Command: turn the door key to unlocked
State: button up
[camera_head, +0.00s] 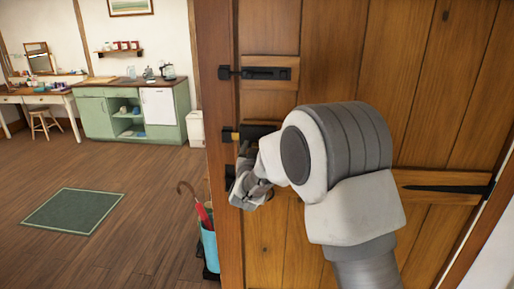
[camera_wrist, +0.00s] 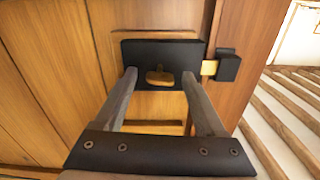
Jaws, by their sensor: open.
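The door key (camera_wrist: 159,77) is a small brass piece in the middle of a black lock case (camera_wrist: 142,50) on the wooden door. Its bow lies roughly level in the wrist view. A brass bolt (camera_wrist: 209,68) spans from the lock case to a black keeper (camera_wrist: 229,67) on the frame. My gripper (camera_wrist: 158,73) is open, with its fingers on either side of the key and a gap on each side. In the head view my gripper (camera_head: 246,160) is at the lock case (camera_head: 260,131), and the key is hidden behind my arm.
A black slide bolt (camera_head: 265,73) sits above the lock, and a black strap hinge (camera_head: 450,188) is at right. An umbrella stand (camera_head: 210,246) stands left of the door. The floor beyond is open, with a green mat (camera_head: 72,211) and a green cabinet (camera_head: 105,115).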

grip_shut()
